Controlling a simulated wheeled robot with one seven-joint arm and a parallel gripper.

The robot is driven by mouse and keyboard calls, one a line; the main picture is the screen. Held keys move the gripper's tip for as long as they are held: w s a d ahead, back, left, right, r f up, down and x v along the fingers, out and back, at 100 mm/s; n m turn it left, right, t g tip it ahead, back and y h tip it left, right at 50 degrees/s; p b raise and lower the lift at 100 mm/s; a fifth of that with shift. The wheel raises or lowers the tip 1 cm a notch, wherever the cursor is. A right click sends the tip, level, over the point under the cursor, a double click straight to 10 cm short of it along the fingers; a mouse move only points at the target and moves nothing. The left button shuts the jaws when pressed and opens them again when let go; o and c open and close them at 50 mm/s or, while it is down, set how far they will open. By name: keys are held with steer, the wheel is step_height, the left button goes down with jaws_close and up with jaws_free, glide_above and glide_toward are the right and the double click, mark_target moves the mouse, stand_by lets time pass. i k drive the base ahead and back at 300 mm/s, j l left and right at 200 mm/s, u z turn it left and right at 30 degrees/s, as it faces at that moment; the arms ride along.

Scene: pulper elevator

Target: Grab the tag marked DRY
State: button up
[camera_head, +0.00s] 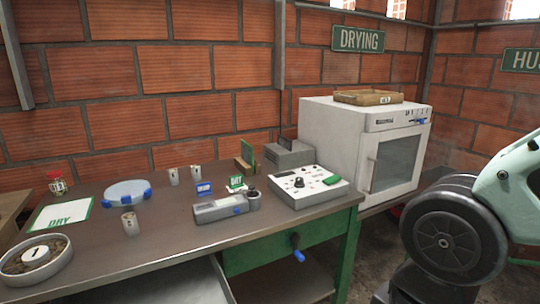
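A small green tag (236,183) with white lettering stands on the table, and its lettering looks like DRY. A small blue tag (204,188) stands to its left, with lettering too small to read. A white sheet with a green border (60,214), marked DRY, lies flat at the left of the table. Part of my arm (450,235) shows at the right edge, away from the table. My gripper is not in view.
A grey handheld device (222,208) lies just in front of the tags. A white instrument with a knob (307,187) is to their right. Small cups (174,176), a blue-clipped round dish (127,192) and a round tray marked 1 (35,258) stand left. A white oven (345,145) is beyond.

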mark_target(235, 181)
steer(key=u, duration=1.35)
steer(key=z, duration=0.8)
steer(key=i+l+u, duration=0.35)
steer(key=i+l, duration=0.2)
steer(key=i+l+u, duration=0.2)
steer(key=i+l, duration=0.15)
steer(key=i+l+u, duration=0.4)
steer(key=i+l, duration=0.15)
steer(key=l, duration=0.3)
steer(key=i+l+u, duration=0.15)
steer(key=l, duration=0.3)
steer(key=i, duration=0.05)
